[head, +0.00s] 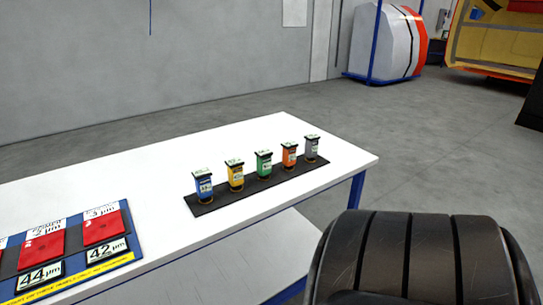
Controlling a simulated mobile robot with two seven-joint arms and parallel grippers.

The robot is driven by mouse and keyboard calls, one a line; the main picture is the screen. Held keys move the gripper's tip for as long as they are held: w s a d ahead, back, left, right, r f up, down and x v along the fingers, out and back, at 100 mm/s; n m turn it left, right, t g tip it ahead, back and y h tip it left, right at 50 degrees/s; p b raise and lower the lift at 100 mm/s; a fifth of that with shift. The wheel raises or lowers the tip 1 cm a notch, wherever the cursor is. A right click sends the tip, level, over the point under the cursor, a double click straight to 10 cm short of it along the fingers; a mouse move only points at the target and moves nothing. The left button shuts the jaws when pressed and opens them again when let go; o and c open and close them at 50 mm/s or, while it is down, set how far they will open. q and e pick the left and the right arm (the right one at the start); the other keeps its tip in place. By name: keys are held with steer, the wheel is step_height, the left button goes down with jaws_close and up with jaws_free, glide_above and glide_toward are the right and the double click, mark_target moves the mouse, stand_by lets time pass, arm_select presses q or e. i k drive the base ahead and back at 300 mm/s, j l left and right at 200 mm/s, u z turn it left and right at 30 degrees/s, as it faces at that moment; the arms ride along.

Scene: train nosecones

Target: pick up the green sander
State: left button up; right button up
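The green sander (264,164) stands upright in the middle of a row on a dark mat (207,208) on the white table. The yellow sander (235,176) is to its left and the orange sander (289,157) to its right. Neither of my grippers shows in the head view. A large dark ribbed shape fills the lower right corner and may be part of my own arm.
A blue sander (203,187) and a grey sander (311,149) end the row. A blue board (128,256) with red pads lies at the table's left. The white table (150,170) is clear behind the mat. A nosecone (395,45) stands far back.

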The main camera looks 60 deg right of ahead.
mark_target(264, 157)
steer(key=z, duration=1.5)
